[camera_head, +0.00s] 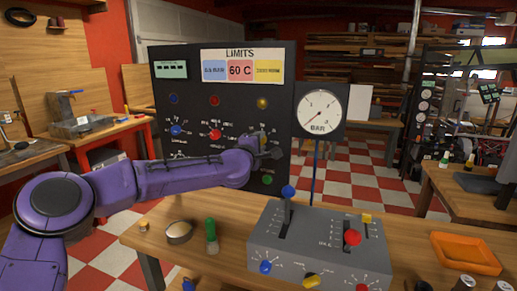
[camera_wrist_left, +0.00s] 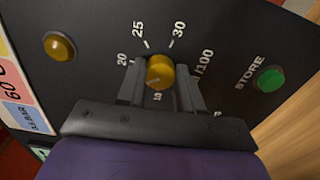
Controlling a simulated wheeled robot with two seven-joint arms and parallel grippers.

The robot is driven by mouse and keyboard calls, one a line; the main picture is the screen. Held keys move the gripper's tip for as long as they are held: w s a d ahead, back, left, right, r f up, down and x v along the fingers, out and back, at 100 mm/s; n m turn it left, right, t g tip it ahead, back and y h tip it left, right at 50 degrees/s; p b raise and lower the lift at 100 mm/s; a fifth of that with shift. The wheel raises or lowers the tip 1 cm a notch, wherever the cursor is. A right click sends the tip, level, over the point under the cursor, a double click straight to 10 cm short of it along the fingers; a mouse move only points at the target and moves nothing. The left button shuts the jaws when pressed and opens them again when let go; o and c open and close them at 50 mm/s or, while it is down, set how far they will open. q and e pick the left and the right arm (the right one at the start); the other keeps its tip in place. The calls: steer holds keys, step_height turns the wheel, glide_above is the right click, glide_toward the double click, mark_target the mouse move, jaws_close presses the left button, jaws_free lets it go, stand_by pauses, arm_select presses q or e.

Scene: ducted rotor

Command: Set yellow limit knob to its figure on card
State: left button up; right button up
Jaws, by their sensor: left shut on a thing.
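The black panel (camera_head: 170,100) stands behind the bench with the LIMITS card (camera_head: 241,54) on top. The card has blue, red and yellow fields; the red one reads 60 C, and the yellow field's (camera_head: 269,71) figure is too small to read surely. My left gripper (camera_head: 264,143) reaches the panel's right-hand knob and mostly hides it in the head view. In the left wrist view, my left gripper (camera_wrist_left: 160,90) is shut on the yellow limit knob (camera_wrist_left: 160,72), one finger on each side. Figures 20, 25 and 30 show around it. I cannot read its pointer clearly.
Blue (camera_head: 176,131) and red (camera_head: 215,134) knobs sit left on the panel. A yellow lamp (camera_wrist_left: 59,46) and green STORE button (camera_wrist_left: 269,79) flank the yellow knob. A pressure gauge (camera_head: 320,112) and grey control box (camera_head: 300,250) stand nearer.

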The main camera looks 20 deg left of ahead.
arm_select(q)
steer(key=shift+f+n+b, duration=0.15)
steer(key=shift+n+b, duration=0.45)
steer(key=shift+n, duration=0.6)
steer(key=o, duration=1)
steer(key=shift+o, duration=0.2)
steer(key=shift+a, duration=0.1)
steer(key=s+b, duration=0.2)
steer(key=s, duration=0.8)
steer(key=shift+s+a+b, duration=0.15)
steer(key=shift+s+b, duration=0.2)
steer(key=shift+b, duration=0.05)
steer(key=shift+a, duration=0.1)
